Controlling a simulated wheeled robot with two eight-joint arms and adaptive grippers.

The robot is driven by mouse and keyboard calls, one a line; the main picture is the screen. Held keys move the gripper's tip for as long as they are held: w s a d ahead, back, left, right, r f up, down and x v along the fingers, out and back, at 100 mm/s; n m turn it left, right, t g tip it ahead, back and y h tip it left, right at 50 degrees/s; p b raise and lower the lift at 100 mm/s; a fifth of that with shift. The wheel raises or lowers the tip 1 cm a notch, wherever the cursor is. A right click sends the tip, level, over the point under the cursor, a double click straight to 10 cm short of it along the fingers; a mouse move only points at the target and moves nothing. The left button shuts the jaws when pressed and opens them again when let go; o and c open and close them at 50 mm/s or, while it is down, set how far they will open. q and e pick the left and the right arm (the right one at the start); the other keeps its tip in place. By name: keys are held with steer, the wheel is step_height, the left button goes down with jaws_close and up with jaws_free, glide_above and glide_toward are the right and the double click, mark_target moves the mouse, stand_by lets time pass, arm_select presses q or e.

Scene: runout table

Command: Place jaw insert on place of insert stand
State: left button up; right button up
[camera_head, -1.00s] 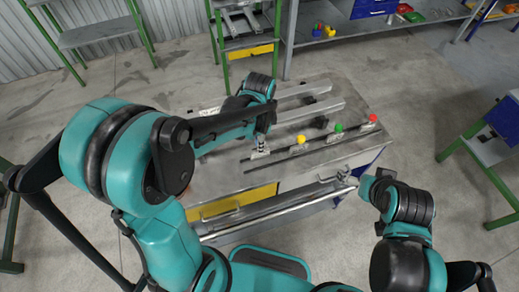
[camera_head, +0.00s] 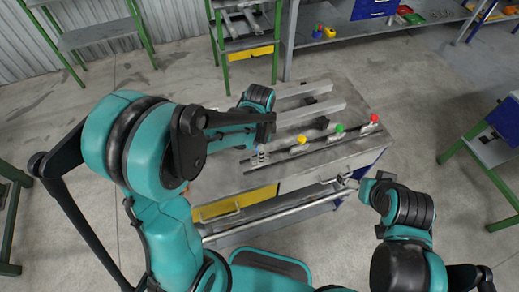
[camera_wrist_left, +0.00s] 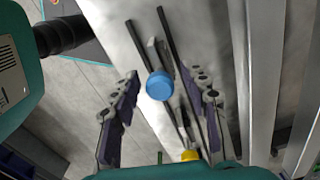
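A blue-topped piece (camera_wrist_left: 159,85), seemingly a jaw insert, stands between two dark rails in the left wrist view. My left gripper (camera_wrist_left: 160,108) is open, its dark fingers on either side of the blue top with gaps to both. In the head view, my left gripper (camera_head: 261,156) is low over the left end of the rails, and my forearm partly hides it. Yellow (camera_head: 302,139), green (camera_head: 339,128) and red (camera_head: 374,118) tops stand in line along the rails. The yellow one also shows in the left wrist view (camera_wrist_left: 190,155). My right gripper (camera_head: 346,182) is at the table's front edge, its opening unclear.
The grey table (camera_head: 350,152) has a yellow drawer (camera_head: 235,203) in front. Long metal bars (camera_head: 310,111) lie behind the rails. A green-framed bench (camera_head: 490,150) stands apart at the right. Shelves stand along the back.

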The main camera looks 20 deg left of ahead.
arm_select(q)
steer(key=shift+r, duration=0.15)
step_height(320, 180, up, 12)
steer(key=p, duration=0.3)
steer(key=s+a+r+n+t, duration=0.2)
steer(key=s+n+t, duration=0.1)
steer(key=s+n, duration=0.2)
steer(key=s+a+r+n+t, duration=0.2)
steer(key=s+n+t, duration=0.2)
steer(key=n, duration=0.4)
steer(key=shift+s+a, duration=0.3)
steer(key=shift+s, duration=0.3)
